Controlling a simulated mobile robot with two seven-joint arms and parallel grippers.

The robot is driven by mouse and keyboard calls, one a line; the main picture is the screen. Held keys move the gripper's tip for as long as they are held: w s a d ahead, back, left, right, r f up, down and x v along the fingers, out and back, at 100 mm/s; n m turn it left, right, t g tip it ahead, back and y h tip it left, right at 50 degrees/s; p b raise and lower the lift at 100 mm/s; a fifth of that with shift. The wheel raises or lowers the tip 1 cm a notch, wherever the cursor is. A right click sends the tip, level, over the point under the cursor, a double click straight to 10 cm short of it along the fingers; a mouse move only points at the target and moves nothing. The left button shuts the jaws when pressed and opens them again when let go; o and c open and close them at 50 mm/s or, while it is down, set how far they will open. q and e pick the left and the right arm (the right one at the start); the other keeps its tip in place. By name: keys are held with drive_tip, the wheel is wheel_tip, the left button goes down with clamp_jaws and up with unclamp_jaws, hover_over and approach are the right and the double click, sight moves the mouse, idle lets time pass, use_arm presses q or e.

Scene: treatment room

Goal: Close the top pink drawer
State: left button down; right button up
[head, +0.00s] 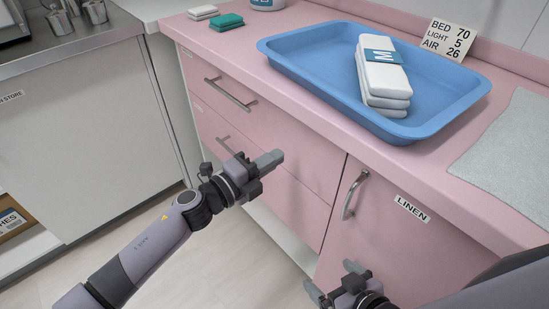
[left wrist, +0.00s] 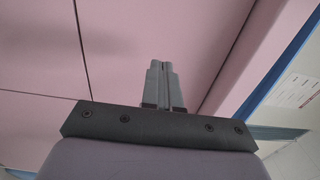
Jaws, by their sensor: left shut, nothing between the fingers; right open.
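The top pink drawer (head: 283,125) is in the pink cabinet under the counter, with a metal bar handle (head: 231,94). Its front looks about flush with the cabinet in the head view, with no clear gap showing. My left gripper (head: 268,160) is shut and empty in front of the drawer fronts, covering part of them. In the left wrist view its fingers (left wrist: 162,85) point at pink panels with dark seams between them. I cannot tell whether they touch. My right gripper (head: 333,279) is open and empty, low in front of the linen door.
A lower pink drawer (head: 300,212) is underneath. The linen door (head: 385,245) has a metal handle (head: 355,194). A blue tray (head: 305,72) with white packs (head: 385,80) stands on the counter, beside a grey cloth (head: 510,150). Floor is clear at lower left.

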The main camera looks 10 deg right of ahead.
use_arm(q)
drive_tip(key=p+v, duration=0.1)
drive_tip(key=v, duration=0.8)
drive_tip(key=shift+f, duration=0.15)
drive_tip(key=shift+a, duration=0.15)
drive_tip(key=s+a+f+n+t+y, duration=0.1)
drive_tip(key=s+a+f+n+y, duration=0.65)
drive_tip(key=a+n, duration=0.5)
drive_tip(key=s+a+f+n+t+y, duration=0.1)
drive_tip(key=s+a+f+n+y, duration=0.7)
drive_tip(key=n, duration=0.8)
wheel_tip(320, 180, up, 14)
drive_tip(key=s+a+h+p, duration=0.1)
drive_tip(key=s+a+p, duration=0.1)
drive_tip(key=p, duration=1.3)
drive_tip(key=shift+s+f+h+p, duration=0.2)
drive_tip(key=shift+s+h+p, duration=0.1)
drive_tip(key=shift+h, duration=0.05)
